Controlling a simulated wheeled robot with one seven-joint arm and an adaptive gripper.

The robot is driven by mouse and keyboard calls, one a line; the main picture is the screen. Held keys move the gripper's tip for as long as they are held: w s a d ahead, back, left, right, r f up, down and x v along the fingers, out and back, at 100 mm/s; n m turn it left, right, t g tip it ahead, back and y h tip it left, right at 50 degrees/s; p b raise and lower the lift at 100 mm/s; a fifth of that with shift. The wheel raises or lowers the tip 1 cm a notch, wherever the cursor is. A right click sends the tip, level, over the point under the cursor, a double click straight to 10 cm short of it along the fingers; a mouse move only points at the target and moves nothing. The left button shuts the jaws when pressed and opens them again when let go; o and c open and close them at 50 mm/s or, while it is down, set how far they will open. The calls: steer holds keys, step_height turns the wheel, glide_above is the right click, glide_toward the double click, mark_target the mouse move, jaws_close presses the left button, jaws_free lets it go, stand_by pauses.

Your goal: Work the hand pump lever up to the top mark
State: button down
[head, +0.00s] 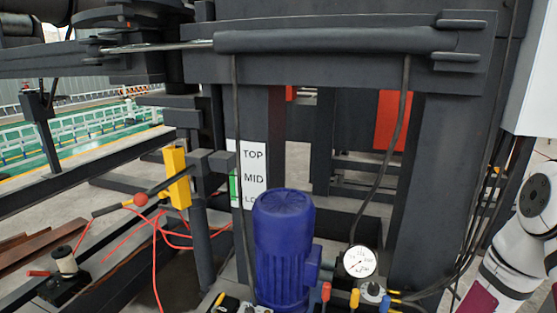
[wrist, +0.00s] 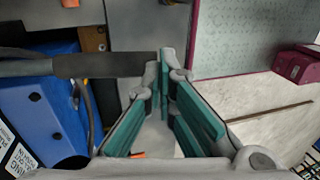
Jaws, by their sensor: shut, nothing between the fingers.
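A white scale plate (head: 252,172) marked TOP, MID and a partly hidden lowest mark stands behind the blue motor (head: 284,245) in the head view. A green strip (head: 233,188) shows at its left edge, beside MID. My gripper (wrist: 164,58) is shut and empty in the wrist view. Its tips are beside the end of a dark sleeved bar (wrist: 105,66); contact is unclear. The head view does not show the gripper.
A pressure gauge (head: 361,261) and small coloured knobs sit right of the motor. Red cables (head: 155,250) hang at lower left. Dark steel columns and a beam (head: 335,40) frame the area. A blue body (wrist: 40,115) with a label lies left of my gripper in the wrist view.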

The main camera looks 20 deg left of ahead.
steer(key=shift+s+f+b, duration=0.15)
steer(key=shift+f+b, duration=0.2)
steer(key=shift+f, duration=0.35)
steer(key=shift+s+f+b, duration=0.1)
steer(key=shift+f+b, duration=0.3)
steer(key=shift+f, duration=0.35)
steer(key=shift+s+f+b, duration=0.1)
steer(key=shift+f+b, duration=0.3)
steer(key=shift+f, duration=0.2)
steer(key=shift+f, duration=0.15)
